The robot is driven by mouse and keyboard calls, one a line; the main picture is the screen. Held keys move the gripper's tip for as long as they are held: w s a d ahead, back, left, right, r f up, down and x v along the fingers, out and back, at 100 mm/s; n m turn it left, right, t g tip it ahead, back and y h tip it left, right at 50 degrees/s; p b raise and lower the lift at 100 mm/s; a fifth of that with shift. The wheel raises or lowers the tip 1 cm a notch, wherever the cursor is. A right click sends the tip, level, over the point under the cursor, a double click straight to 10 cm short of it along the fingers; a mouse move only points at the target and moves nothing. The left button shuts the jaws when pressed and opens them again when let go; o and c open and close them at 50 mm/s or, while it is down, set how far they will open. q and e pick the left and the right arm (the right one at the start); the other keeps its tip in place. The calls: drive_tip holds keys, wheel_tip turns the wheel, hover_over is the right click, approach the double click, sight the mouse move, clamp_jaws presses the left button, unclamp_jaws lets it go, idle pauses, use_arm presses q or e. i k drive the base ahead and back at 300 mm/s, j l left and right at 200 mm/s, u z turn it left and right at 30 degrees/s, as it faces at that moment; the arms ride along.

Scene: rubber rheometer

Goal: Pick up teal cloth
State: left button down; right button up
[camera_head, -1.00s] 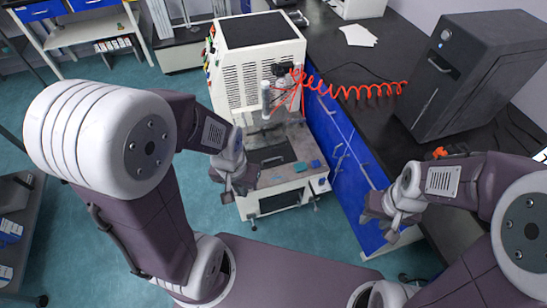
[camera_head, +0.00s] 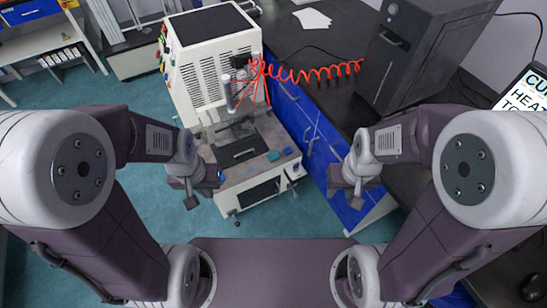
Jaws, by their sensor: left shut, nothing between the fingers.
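A small teal cloth (camera_head: 272,156) lies on the front ledge of the white rheometer (camera_head: 212,75), right of its dark plate. A small blue item (camera_head: 288,151) sits just right of it. My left gripper (camera_head: 190,203) is shut and empty, pointing down in front of the ledge's left end, apart from the cloth. My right gripper (camera_head: 356,203) hangs to the right of the rheometer, in front of the blue cabinet, apart from the cloth. Its fingertips are too small to tell whether they are open.
A red coiled hose (camera_head: 318,73) runs from the rheometer over the black bench (camera_head: 325,42). A black cabinet-like unit (camera_head: 422,50) stands on the bench. Blue drawers (camera_head: 300,118) lie right of the rheometer.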

sight(275, 156)
drive_tip(key=i+j+z, duration=0.15)
drive_tip(key=z, duration=0.35)
drive_tip(key=i+j+z, duration=0.1)
drive_tip(key=j+z, duration=0.5)
drive_tip(key=z, duration=0.35)
drive_tip(key=j+z, duration=0.35)
drive_tip(key=z, duration=0.15)
